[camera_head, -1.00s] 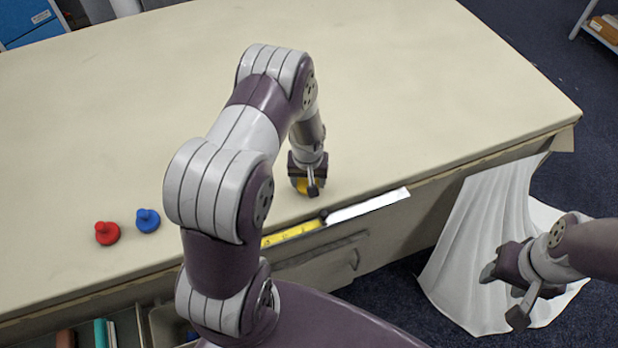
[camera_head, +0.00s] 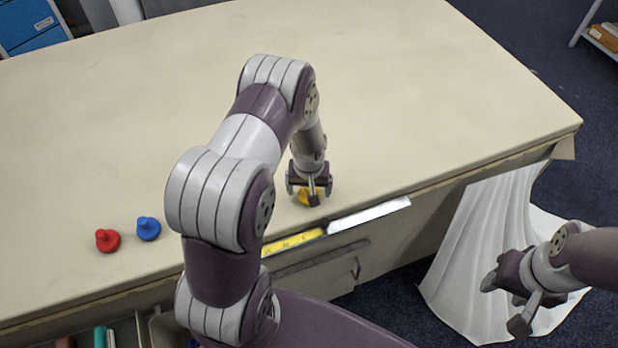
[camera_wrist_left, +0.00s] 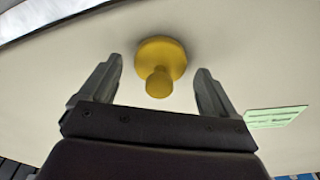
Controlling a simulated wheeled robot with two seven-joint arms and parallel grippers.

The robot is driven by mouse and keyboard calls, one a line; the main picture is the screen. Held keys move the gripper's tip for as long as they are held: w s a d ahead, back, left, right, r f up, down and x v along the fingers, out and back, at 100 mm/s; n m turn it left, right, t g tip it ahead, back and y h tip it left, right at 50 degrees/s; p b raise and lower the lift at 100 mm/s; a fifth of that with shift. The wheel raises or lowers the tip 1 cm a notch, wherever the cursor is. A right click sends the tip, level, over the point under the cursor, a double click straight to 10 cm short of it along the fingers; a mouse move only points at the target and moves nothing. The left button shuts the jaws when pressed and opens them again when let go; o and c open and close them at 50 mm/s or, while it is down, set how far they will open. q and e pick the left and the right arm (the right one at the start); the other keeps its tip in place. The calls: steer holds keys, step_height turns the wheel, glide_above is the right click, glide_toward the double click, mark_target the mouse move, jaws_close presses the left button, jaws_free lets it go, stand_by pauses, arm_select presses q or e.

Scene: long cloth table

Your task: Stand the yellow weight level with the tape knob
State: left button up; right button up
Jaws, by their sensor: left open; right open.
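The yellow weight (camera_wrist_left: 162,60) stands on the table in the left wrist view, a round base with a knob on top. It lies between and just beyond the fingertips of my open left gripper (camera_wrist_left: 158,75), with clear space on both sides. In the head view the yellow weight (camera_head: 304,196) is mostly hidden behind my left gripper (camera_head: 310,192). A yellow tape (camera_head: 292,241) runs along the table's front edge; its knob is not clearly visible. My right gripper (camera_head: 505,300) is open and empty, off the table at the right.
A red weight (camera_head: 107,240) and a blue weight (camera_head: 148,228) stand at the left of the table (camera_head: 420,90). A white strip (camera_head: 368,215) continues the tape's line to the right. A white cloth (camera_head: 470,240) hangs at the right end. A green label (camera_wrist_left: 274,117) shows in the wrist view.

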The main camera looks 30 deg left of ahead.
arm_select(q)
step_height(320, 180, up, 11)
steer(key=s+b, duration=0.1)
steer(key=b, duration=0.1)
steer(key=s+d+r+m, duration=0.5)
steer(key=s+d, duration=0.3)
steer(key=s, duration=0.4)
steer(key=shift+s+r+h, duration=0.2)
steer(key=shift+r+h, duration=0.1)
steer(key=shift+r, duration=0.3)
steer(key=shift+s+d, duration=0.15)
